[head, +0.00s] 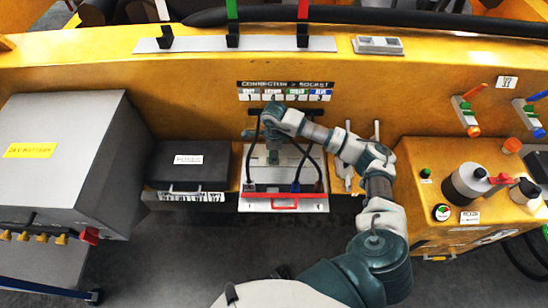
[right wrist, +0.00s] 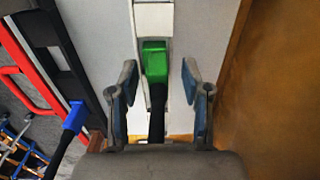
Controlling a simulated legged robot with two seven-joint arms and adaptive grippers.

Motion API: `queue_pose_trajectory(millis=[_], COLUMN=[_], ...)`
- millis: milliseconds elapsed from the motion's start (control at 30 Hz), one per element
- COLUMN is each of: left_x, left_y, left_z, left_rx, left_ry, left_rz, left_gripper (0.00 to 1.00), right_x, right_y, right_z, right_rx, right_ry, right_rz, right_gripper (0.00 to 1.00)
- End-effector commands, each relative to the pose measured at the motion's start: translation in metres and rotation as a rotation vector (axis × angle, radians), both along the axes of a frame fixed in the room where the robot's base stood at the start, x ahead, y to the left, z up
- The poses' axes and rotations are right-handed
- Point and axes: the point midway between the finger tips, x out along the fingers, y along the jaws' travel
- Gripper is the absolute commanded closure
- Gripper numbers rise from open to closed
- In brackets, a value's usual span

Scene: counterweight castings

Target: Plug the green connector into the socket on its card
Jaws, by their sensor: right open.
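The green connector (right wrist: 155,62) lies between the fingers of my right gripper (right wrist: 157,82) in the right wrist view, with a gap on both sides. A black cable runs from it back under the gripper. Its far end meets a pale socket-like block (right wrist: 153,18) on a light panel; I cannot tell whether it is seated. In the head view my right gripper (head: 272,140) is over the light-coloured card box (head: 258,160) and hides most of the connector. My right gripper is open. My left gripper is not in view.
A blue connector (right wrist: 74,117) on a black cable is left of the gripper in the right wrist view. The box has a red handle (head: 284,203). A connector-to-socket sign (head: 285,84) is behind it. A black case (head: 188,164) stands left; a yellow cabinet (head: 420,215) stands right.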

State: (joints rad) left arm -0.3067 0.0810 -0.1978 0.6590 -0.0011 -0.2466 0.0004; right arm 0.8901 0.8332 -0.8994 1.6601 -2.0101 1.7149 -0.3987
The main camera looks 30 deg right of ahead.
Motion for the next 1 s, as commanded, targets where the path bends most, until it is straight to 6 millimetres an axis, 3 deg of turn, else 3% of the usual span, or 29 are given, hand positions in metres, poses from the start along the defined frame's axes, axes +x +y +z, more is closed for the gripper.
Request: queue_pose_trajectory(millis=[133, 333, 767, 1000], left_x=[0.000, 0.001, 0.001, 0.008], left_y=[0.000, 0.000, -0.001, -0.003], left_z=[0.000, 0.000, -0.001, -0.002], left_rx=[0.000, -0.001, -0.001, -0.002], left_ry=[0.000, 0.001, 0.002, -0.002], left_rz=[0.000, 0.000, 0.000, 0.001], left_gripper=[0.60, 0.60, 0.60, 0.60], right_x=[0.000, 0.000, 0.000, 0.001], right_y=[0.000, 0.000, 0.000, 0.000], right_z=[0.000, 0.000, 0.003, 0.027], right_rx=[0.000, 0.000, 0.001, 0.000], right_ry=[0.000, 0.000, -0.001, -0.004], right_rz=[0.000, 0.000, 0.000, 0.000], right_gripper=[0.52, 1.00, 1.00, 1.00])
